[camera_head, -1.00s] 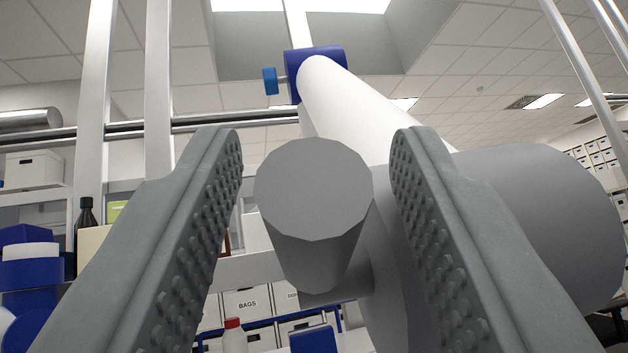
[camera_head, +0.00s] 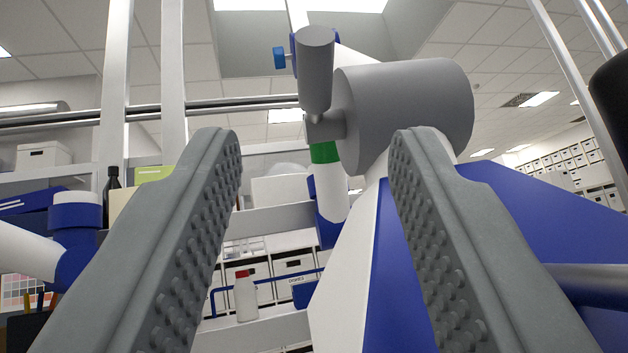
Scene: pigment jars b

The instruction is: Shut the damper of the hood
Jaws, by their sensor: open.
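The hood's arm carries a large grey cylinder (camera_head: 415,105) with a grey lever handle (camera_head: 315,75) on its left side, which I take to be the damper. The handle stands near upright in the picture. A green band (camera_head: 324,152) circles a white tube (camera_head: 331,192) just below it. A blue and white hood body (camera_head: 500,220) fills the lower right. My gripper (camera_head: 315,140) is open and empty. The handle shows above and beyond the fingertips, apart from them. My right finger hides part of the hood.
Shelves behind hold white boxes (camera_head: 295,265) and a white bottle with a red cap (camera_head: 246,295). A blue and white pipe joint (camera_head: 75,225) is at the left. Metal posts (camera_head: 172,90) and a rail (camera_head: 240,104) cross the upper left. A dark rounded object is at the right edge.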

